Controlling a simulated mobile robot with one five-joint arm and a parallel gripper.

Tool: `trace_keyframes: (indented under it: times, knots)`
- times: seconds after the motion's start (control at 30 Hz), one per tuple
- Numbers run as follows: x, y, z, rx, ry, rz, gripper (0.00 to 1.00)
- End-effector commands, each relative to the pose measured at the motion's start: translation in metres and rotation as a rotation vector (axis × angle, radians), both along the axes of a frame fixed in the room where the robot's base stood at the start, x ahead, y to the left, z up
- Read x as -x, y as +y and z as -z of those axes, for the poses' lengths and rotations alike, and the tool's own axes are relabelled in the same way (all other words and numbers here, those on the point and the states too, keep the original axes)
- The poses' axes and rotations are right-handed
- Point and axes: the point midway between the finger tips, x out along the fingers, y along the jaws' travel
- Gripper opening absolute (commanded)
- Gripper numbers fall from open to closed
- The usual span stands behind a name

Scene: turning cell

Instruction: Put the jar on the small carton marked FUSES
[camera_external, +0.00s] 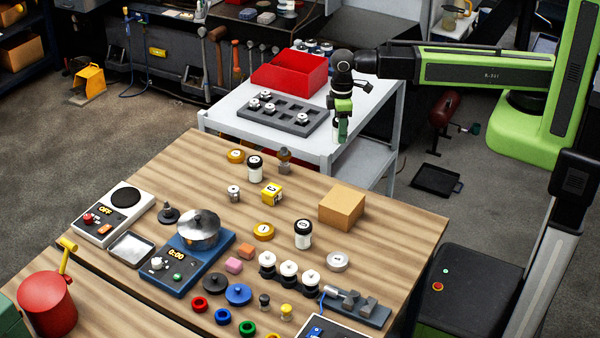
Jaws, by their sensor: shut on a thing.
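My gripper (342,122) hangs pointing down in front of the white trolley's right front corner, high above the floor. It is shut on a small whitish thing that looks like a jar, mostly hidden by the green fingers. Two white jars with black lids stand on the wooden table: one at the back (255,169) and one nearer the middle (303,235). A small yellow carton (272,194) sits between them, its marking too small to read. A larger plain brown carton (342,207) stands to the right, with no readable marking.
The white trolley (225,122) holds a red bin (290,73) and a grey slotted tray (270,123). A blue scale (190,262) with a metal pot, black-and-white knobs (289,272) and coloured rings crowd the table's front.

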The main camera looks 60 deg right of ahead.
Motion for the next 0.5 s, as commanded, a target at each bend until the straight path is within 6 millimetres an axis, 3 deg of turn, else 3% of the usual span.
trace_keyframes:
  times: [0.03, 0.2, 0.33, 0.5]
  knots:
    - [0.018, 0.009, -0.018, 0.000, 0.000, -0.013, 0.01]
    - [0.061, 0.042, -0.045, 0.001, -0.001, -0.081, 0.01]
    - [0.074, 0.061, -0.054, 0.001, -0.001, -0.123, 0.01]
    - [0.077, 0.066, -0.051, 0.001, -0.001, -0.132, 0.01]
